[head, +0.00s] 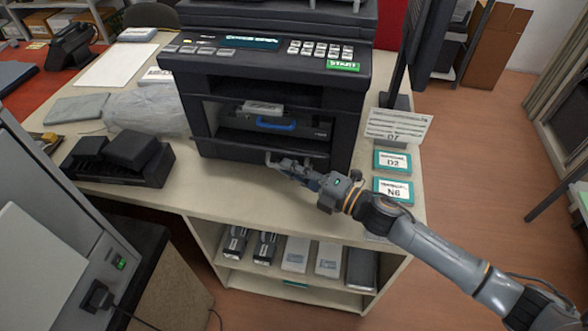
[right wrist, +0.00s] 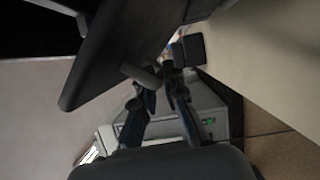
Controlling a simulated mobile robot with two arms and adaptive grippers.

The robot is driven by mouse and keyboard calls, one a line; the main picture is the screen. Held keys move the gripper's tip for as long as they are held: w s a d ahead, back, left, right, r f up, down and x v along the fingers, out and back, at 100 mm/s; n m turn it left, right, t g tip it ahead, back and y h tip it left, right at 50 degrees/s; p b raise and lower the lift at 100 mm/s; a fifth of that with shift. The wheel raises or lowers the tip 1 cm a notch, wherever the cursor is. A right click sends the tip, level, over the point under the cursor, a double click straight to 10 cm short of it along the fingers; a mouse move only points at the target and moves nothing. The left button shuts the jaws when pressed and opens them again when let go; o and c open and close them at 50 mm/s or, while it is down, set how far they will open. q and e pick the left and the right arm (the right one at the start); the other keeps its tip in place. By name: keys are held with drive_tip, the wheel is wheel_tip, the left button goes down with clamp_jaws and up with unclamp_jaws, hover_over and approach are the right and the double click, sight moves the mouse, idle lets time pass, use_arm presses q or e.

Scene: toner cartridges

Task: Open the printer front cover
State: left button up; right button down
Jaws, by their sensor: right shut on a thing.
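The dark printer (head: 270,75) stands on the cream counter. Its front is open, and inside the dark cavity shows a cartridge with a blue handle (head: 276,125). The front cover (head: 240,143) appears swung down and outward below the opening; its exact angle is hard to tell. My right gripper (head: 277,163) is at the cover's outer edge, shut on its handle. In the right wrist view, the grey handle (right wrist: 141,75) sticks out from the dark cover slab (right wrist: 105,62), at the fingertips of my right gripper (right wrist: 160,80). My left gripper is not in view.
A black tray (head: 120,165) sits left of the printer on the counter (head: 215,185). Labelled cards D2 (head: 393,161) and N6 (head: 393,190) lie to the right. Toner cartridges and boxes (head: 296,254) stand on the shelf below. A grey machine (head: 50,230) fills the lower left.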

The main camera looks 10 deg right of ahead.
drive_tip(key=f+b, duration=0.1)
drive_tip(key=f, duration=0.1)
drive_tip(key=s+f+b, duration=0.1)
drive_tip(key=f, duration=0.1)
drive_tip(key=shift+s+a, duration=0.2)
drive_tip(key=shift+f+b, duration=1.35)
drive_tip(key=shift+f, duration=0.6)
drive_tip(key=c, duration=1.7)
unclamp_jaws()
drive_tip(key=shift+w, duration=0.1)
drive_tip(key=shift+d, duration=0.1)
drive_tip(key=v, duration=1.2)
